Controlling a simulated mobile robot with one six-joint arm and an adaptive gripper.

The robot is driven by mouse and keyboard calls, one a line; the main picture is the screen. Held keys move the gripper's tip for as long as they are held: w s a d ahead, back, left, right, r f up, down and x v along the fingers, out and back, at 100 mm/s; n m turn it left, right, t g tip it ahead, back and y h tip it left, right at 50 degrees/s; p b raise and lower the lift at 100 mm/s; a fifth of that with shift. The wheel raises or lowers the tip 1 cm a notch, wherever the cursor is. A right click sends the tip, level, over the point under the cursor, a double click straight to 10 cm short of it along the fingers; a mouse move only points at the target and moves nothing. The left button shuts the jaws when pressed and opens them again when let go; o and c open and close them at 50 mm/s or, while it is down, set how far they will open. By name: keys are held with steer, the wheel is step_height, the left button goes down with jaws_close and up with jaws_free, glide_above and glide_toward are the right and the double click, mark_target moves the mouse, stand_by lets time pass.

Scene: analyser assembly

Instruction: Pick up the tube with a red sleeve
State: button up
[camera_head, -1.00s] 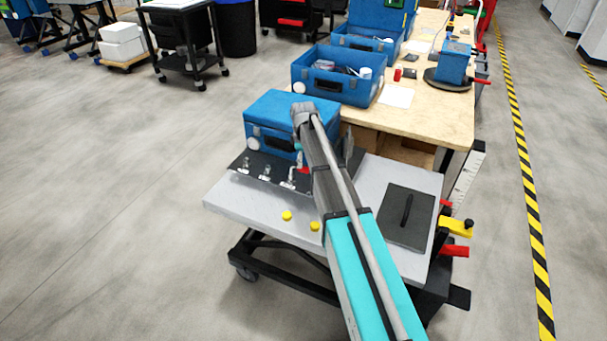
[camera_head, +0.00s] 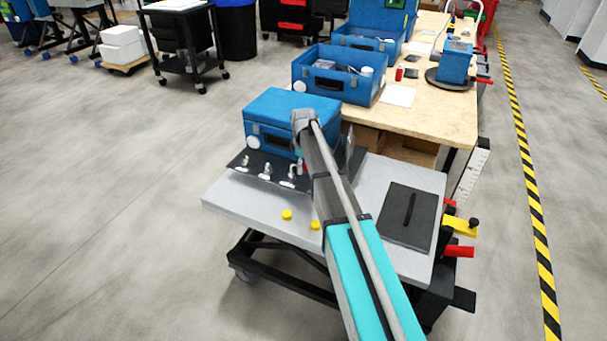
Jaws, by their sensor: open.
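A small red patch (camera_head: 305,168) shows beside my arm, at the right of a row of metal fittings. It may be the red sleeve, but it is too small and too covered to tell. The metal fittings (camera_head: 268,170) stand on a black plate (camera_head: 254,178) at the back of the grey cart top (camera_head: 255,205). My arm reaches over the cart and covers the right part of this row. My gripper is hidden behind the arm, so its place relative to the red patch cannot be seen.
Two yellow caps (camera_head: 287,214) and a dark plate with a handle (camera_head: 408,215) lie on the cart. A wooden table (camera_head: 440,108) with open blue boxes (camera_head: 335,84) adjoins the cart.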

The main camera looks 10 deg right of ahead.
steer(key=shift+f+b, duration=0.45)
steer(key=shift+f, duration=0.25)
jaws_close()
stand_by(0.3)
